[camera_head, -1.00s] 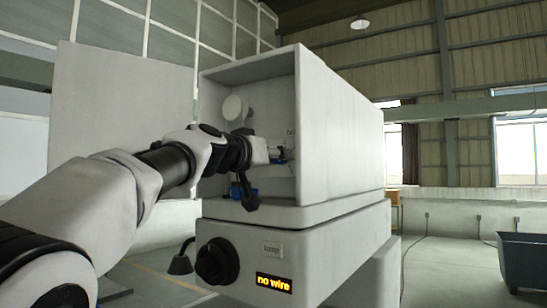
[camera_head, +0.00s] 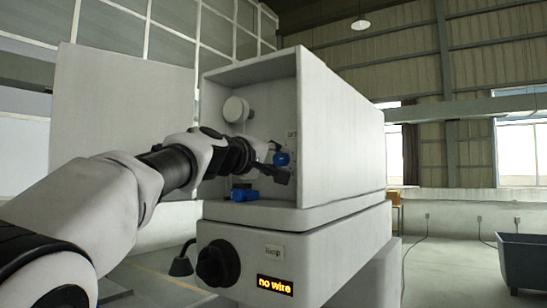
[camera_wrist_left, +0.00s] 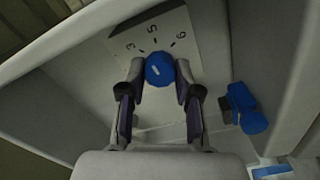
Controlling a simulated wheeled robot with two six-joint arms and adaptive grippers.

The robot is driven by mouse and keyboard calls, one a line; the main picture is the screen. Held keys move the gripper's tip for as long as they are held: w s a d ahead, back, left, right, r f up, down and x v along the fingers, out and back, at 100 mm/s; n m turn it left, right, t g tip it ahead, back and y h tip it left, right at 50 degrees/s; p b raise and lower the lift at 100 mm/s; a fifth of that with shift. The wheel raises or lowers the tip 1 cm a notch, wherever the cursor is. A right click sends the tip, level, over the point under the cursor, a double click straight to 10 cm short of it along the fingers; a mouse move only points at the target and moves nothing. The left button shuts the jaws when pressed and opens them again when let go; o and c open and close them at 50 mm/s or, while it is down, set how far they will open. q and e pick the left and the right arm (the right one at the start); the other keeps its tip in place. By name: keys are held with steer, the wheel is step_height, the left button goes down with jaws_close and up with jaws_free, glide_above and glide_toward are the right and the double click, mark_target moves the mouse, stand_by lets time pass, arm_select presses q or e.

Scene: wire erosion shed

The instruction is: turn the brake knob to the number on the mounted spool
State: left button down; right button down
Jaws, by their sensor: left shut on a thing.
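The blue brake knob (camera_head: 281,158) sits on the inner right wall of the open grey cabinet. In the left wrist view the knob (camera_wrist_left: 160,69) has a short white mark and sits on a pale dial plate (camera_wrist_left: 178,28) with printed digits, among them a 3 and a 5. My left gripper (camera_wrist_left: 158,82) is shut on the knob, one finger on each side. It also shows inside the cabinet in the head view (camera_head: 277,162). A white round part (camera_head: 236,109), perhaps the spool, is on the cabinet's back wall; I can read no number on it. My right gripper is out of view.
A blue part (camera_head: 244,195) is low inside the cabinet, and it shows beside the gripper in the wrist view (camera_wrist_left: 245,108). The cabinet side wall (camera_head: 340,130) stands close right of the gripper. Below are a black rotary switch (camera_head: 216,262) and a lit "no wire" display (camera_head: 274,284).

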arm_select(q)
steer(key=n, duration=0.4)
steer(key=shift+r+p, duration=0.1)
steer(key=shift+p, duration=0.3)
steer(key=shift+n, duration=1.4)
steer(key=shift+r, duration=0.2)
steer(key=c, duration=1)
jaws_free()
steer(key=shift+o, duration=1)
steer(key=shift+w+d+f, duration=0.1)
steer(key=shift+w+d, duration=0.05)
steer(key=shift+d, duration=0.1)
steer(key=shift+w+d+f, duration=0.15)
steer(key=shift+d, duration=0.1)
steer(key=shift+s+a, duration=0.35)
steer(key=v, duration=0.6)
steer(key=shift+s, duration=0.15)
